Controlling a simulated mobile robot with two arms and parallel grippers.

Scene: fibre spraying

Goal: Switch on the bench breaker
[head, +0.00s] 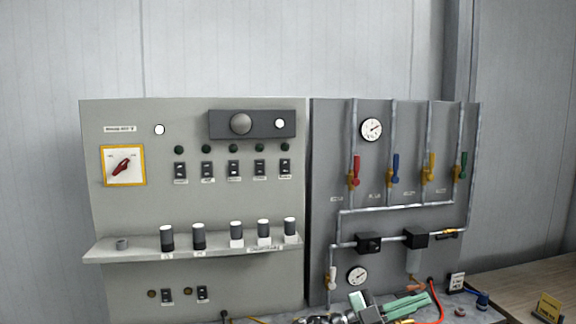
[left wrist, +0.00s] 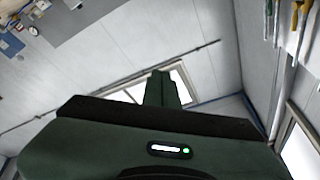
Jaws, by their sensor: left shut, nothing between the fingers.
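A grey control panel (head: 196,212) stands at the left in the head view. On it, a red rotary switch (head: 123,166) on a yellow-edged white plate has its handle tilted up to the right. A row of several black switches (head: 233,171) sits under dark green lamps (head: 233,149). More small switches (head: 167,296) sit low down. The labels are too small to read, so I cannot tell which is the breaker. My left gripper (head: 424,301), green, is low at the right, well away from these switches. In the left wrist view its fingers (left wrist: 161,88) are shut and empty.
A shelf (head: 140,252) with several black-and-white cylinders juts out below the switches. A dark pipe panel (head: 320,150) with coloured valve handles and gauges stands to the right. A red hose (head: 436,300) runs near my left gripper. A wooden table (head: 520,279) is at far right.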

